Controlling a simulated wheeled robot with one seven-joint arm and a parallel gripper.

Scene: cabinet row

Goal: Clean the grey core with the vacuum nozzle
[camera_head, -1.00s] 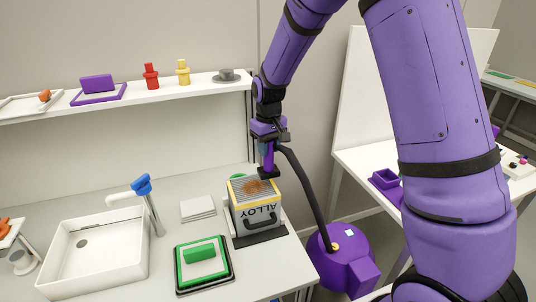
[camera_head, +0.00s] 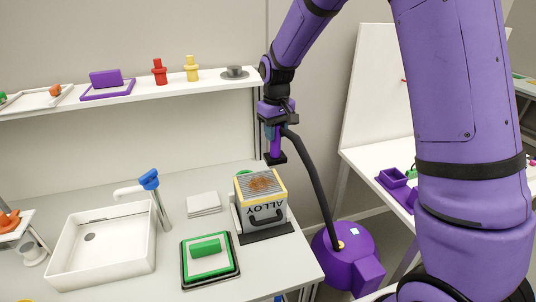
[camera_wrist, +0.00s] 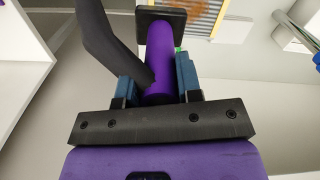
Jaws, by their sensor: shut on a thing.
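The grey core (camera_head: 265,215) is a box marked ALLOY, with a yellow rim and a front handle. It stands in a dark-based holder on the counter. An orange-brown dirt patch (camera_head: 261,184) lies on its ribbed top. My gripper (camera_head: 272,131) is shut on the purple vacuum nozzle (camera_head: 275,143), whose black head is above and behind the core's back right edge, apart from it. In the wrist view the nozzle (camera_wrist: 160,55) sits between the blue finger pads, and part of the core's ribbed top (camera_wrist: 197,12) shows beyond its head.
A black hose (camera_head: 319,185) runs from the nozzle to the purple vacuum body (camera_head: 345,262) on the floor at right. A white sink (camera_head: 103,245), a green block on a tray (camera_head: 210,262) and white sheets (camera_head: 204,203) lie left of the core. A shelf (camera_head: 130,97) is behind.

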